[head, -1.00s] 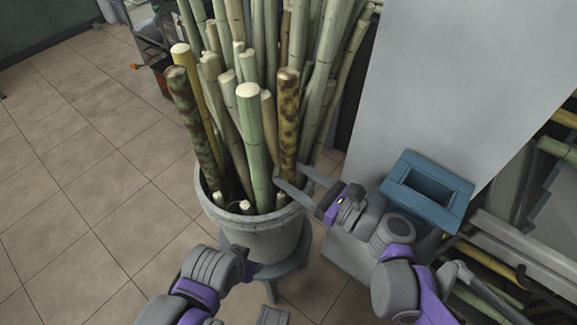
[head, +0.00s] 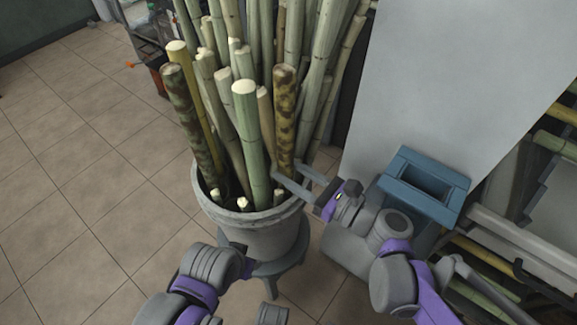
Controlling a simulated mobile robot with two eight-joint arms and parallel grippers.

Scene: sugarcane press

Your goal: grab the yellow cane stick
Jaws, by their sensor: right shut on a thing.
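The yellow cane stick (head: 203,105) leans in the grey bucket (head: 258,235), at the left of the bundle. Its pale cut top shows, and its lower part is hidden behind a dark mottled cane (head: 186,105). My right gripper (head: 287,170) is at the bucket's right side, away from the yellow stick. Its two fingers are around the lower part of a brown-spotted cane (head: 284,115) and shut on it.
Several green canes (head: 247,120) crowd the bucket, which stands on a grey-blue stool (head: 268,272). A blue box-shaped hopper (head: 425,187) and a pale grey panel (head: 450,80) are at the right. Open tiled floor (head: 80,190) lies to the left.

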